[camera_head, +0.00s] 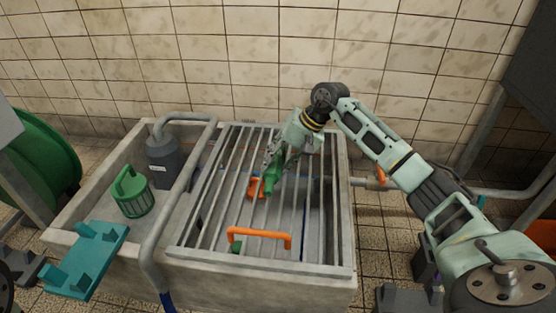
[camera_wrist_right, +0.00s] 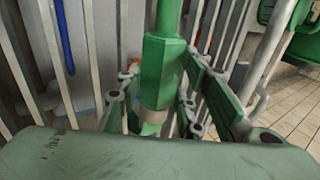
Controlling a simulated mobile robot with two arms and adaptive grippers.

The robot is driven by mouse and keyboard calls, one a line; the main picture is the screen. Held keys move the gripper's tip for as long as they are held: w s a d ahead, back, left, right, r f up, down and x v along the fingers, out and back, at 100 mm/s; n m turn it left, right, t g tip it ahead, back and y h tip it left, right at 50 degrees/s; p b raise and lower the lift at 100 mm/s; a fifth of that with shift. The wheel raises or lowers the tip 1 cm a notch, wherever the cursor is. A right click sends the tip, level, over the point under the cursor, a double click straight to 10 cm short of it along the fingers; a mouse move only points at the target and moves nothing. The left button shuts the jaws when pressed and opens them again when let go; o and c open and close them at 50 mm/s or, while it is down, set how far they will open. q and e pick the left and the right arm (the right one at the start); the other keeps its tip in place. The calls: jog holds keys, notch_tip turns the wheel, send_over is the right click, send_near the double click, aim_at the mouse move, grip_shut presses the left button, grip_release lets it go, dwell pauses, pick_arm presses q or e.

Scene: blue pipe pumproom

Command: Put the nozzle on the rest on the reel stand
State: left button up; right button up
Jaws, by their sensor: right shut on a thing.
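The green nozzle (camera_head: 272,180) is in my right gripper (camera_head: 281,158), above the slatted grate of the sink. It points downward. In the right wrist view the nozzle (camera_wrist_right: 164,66) stands between the finger links of my right gripper (camera_wrist_right: 155,118), which is shut on it. A teal plate with upright blocks (camera_head: 88,256), which looks like the rest, is at the lower left, apart from the nozzle. The green reel (camera_head: 42,155) is at the left edge, partly cut off. My left gripper does not show clearly.
The concrete sink (camera_head: 95,203) holds a grey jug (camera_head: 163,160) and a green basket (camera_head: 132,192) on its left. A grey pipe (camera_head: 178,190) arches between them and the grate (camera_head: 222,190).

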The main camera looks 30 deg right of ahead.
jog(key=o, duration=1.4)
jog(key=v, duration=1.2)
jog(key=shift+s, duration=0.1)
